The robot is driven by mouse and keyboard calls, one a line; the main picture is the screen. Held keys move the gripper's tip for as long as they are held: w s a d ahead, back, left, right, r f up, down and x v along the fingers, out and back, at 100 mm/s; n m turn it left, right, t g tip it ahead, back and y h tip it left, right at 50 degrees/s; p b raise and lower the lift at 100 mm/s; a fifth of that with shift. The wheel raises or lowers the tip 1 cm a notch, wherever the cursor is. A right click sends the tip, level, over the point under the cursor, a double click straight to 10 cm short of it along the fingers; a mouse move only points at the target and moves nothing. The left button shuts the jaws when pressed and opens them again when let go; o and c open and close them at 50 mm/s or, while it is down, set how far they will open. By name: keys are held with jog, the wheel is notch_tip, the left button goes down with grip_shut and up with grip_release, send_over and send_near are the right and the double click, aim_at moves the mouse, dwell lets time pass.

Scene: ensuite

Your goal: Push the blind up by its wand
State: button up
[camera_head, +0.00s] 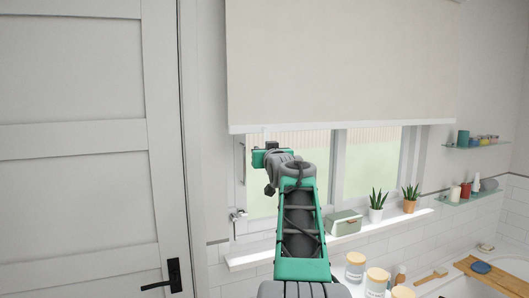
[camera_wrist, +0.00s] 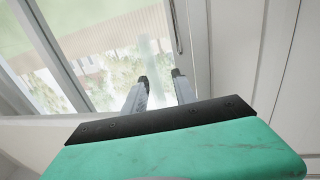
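The cream roller blind (camera_head: 340,60) hangs over the upper part of the window in the head view. Its pale bottom bar (camera_head: 340,126) runs level, with bare glass below. A thin, dark-edged rod (camera_wrist: 177,28) shows at the top of the wrist view, beside the window frame; I cannot tell whether it is the wand. My gripper (camera_wrist: 159,76) has its two fingers apart, with no object clearly held between them. In the head view my arm reaches to the window's left side, below the blind; the fingertips are hard to make out there.
A white sill (camera_head: 250,258) holds a green box (camera_head: 344,224) and potted plants (camera_head: 376,208). Jars (camera_head: 356,265) stand below, near the bath (camera_head: 450,265). Glass shelves (camera_head: 478,146) are on the right wall. A closed white door (camera_head: 85,150) fills the left.

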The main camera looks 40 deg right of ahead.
jog(key=shift+s, duration=0.1)
jog(key=b+v, duration=0.3)
jog(key=v, duration=0.4)
jog(key=shift+s+a+b, duration=0.25)
jog(key=shift+b, duration=0.05)
